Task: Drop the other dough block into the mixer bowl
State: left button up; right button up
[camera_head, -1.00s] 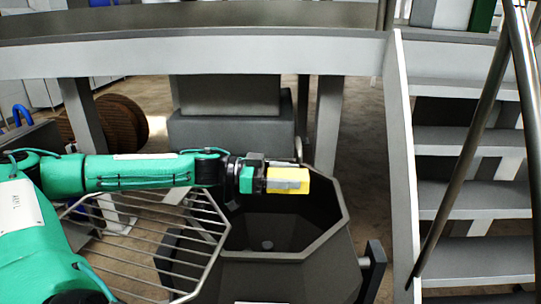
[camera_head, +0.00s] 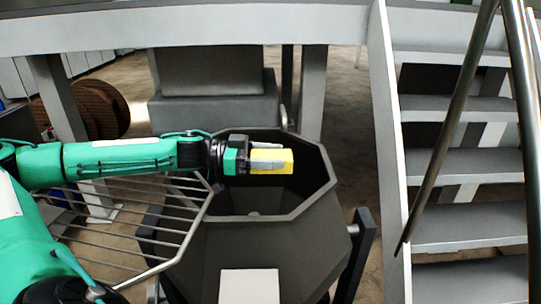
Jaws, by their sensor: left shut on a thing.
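My left gripper (camera_head: 262,160) reaches in from the left and is shut on a pale yellow dough block (camera_head: 271,167). The block shows over the open mouth of the mixer bowl (camera_head: 308,205), a dark grey, many-sided hopper at the middle. The block's height above the rim is hard to tell. The bowl's floor is partly hidden by the gripper and the front wall, and no other dough block shows inside. My right gripper is not in view.
A wire grid guard (camera_head: 135,225) stands open at the bowl's left, below my left arm. Grey stairs (camera_head: 465,175) with a handrail (camera_head: 455,120) rise at the right. A grey platform beam (camera_head: 200,28) crosses the back. A cable drum (camera_head: 95,108) stands at the back left.

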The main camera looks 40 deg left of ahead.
pick_arm(q)
jog(key=o, duration=1.2)
jog(key=shift+a, duration=0.15)
jog(key=shift+r, duration=0.1)
jog(key=shift+r+p, duration=1.6)
jog(key=shift+r, duration=8.35)
jog(key=shift+f, duration=0.1)
